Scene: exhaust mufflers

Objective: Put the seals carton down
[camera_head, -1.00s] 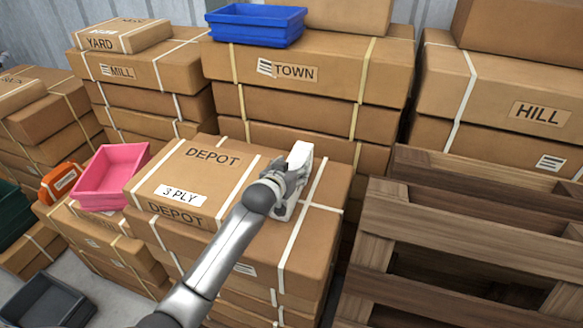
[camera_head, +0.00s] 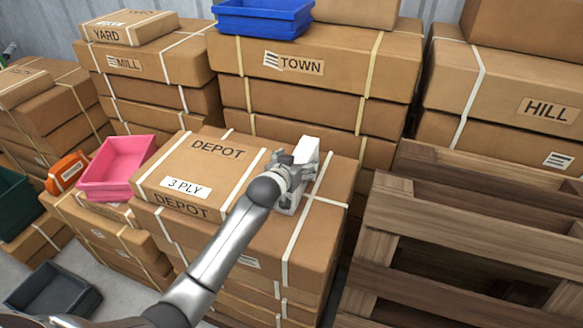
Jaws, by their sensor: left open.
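A small white carton (camera_head: 309,149), which I take to be the seals carton, stands on the strapped top of the DEPOT stack (camera_head: 325,215), right of the flat DEPOT box (camera_head: 210,165). My left gripper (camera_head: 291,178) is open at the carton's near side and hides much of it. I cannot tell whether the fingers still touch it. The carton's lower edge seems to meet the box top. No lettering on it can be read. My right gripper is not in view.
A pink bin (camera_head: 117,165) and an orange case (camera_head: 67,173) lie on the lower stack at left. A blue bin (camera_head: 262,18) sits on the TOWN stack (camera_head: 315,68). Wooden pallets (camera_head: 440,228) stand close on the right. A grey bin (camera_head: 55,290) is at lower left.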

